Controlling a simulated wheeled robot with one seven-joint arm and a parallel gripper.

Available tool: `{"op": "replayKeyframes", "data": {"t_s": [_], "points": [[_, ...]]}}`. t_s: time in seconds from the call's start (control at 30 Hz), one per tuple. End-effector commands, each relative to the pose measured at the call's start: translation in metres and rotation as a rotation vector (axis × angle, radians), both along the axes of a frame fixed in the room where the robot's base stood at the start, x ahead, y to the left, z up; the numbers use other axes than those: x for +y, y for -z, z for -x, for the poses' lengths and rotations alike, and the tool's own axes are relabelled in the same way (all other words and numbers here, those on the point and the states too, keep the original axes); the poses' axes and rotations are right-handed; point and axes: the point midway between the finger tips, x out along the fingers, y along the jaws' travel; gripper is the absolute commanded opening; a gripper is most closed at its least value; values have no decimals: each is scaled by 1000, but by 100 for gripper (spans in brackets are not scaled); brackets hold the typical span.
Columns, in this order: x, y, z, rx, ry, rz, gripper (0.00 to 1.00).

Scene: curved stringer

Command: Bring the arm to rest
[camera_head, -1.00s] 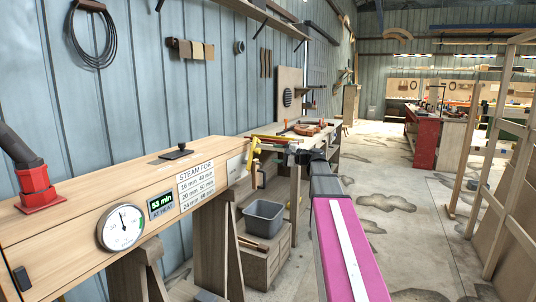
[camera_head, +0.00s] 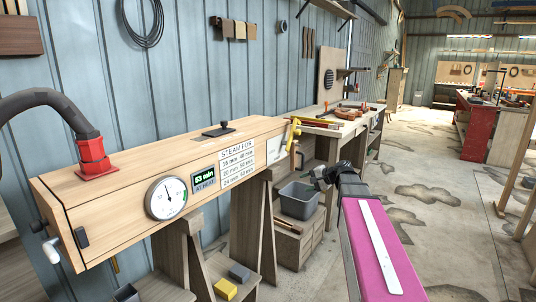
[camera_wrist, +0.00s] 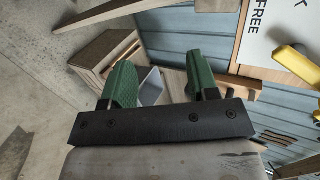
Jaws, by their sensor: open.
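My arm (camera_head: 378,235), with a pink cover and a white strip, reaches forward from the lower right in the head view. At its far end my dark gripper (camera_head: 322,178) hangs in the air in front of the grey bin, to the right of the steam box. In the wrist view my gripper (camera_wrist: 161,82) shows two green fingers standing apart with nothing between them. It is open and empty. The fingertips are too small to make out in the head view.
The wooden steam box (camera_head: 150,185) on trestles fills the left, with a gauge (camera_head: 167,198) and red fitting (camera_head: 94,158). A grey bin (camera_head: 298,200) sits on a wooden crate near the gripper. A workbench (camera_head: 335,122) lies behind. Stained floor (camera_head: 440,215) is open to the right.

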Motion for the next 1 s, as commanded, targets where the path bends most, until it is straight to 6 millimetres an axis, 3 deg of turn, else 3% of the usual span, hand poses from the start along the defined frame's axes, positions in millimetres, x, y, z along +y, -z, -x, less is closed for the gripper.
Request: {"op": "replayKeyframes", "data": {"t_s": [0.03,0.2,0.3,0.43,0.6,0.7,1.0], "points": [[10,30,22,27,-32,81,54],[24,118,82,107,-162,384,54],[24,162,120,151,-257,561,54],[19,205,168,198,-386,774,54],[8,235,209,237,-519,969,54],[3,242,220,248,-561,1030,54],[1,245,223,252,-580,1057,54]]}}
